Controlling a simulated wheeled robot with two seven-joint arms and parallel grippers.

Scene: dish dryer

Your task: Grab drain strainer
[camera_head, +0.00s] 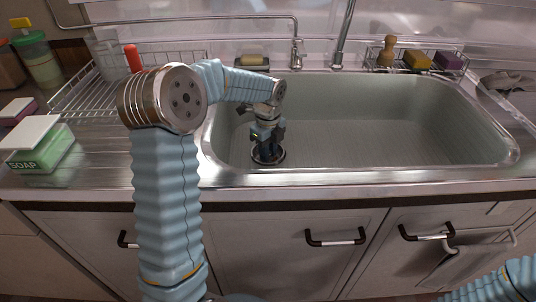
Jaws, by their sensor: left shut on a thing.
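The drain strainer (257,158) is a dark round piece at the left end of the sink (390,120) floor, mostly covered by my gripper. My left gripper (267,150) reaches down into the sink from above and is shut on the strainer. I cannot tell whether the strainer is still seated in the drain or lifted a little. My right gripper is out of view; only part of my right arm shows at the bottom right corner.
A wire dish rack (80,98), a soap box (42,150) and a bottle (40,60) stand on the left. The faucet (297,52) rises behind the sink. A rack with sponges (418,60) is at the back right. The rest of the basin is clear.

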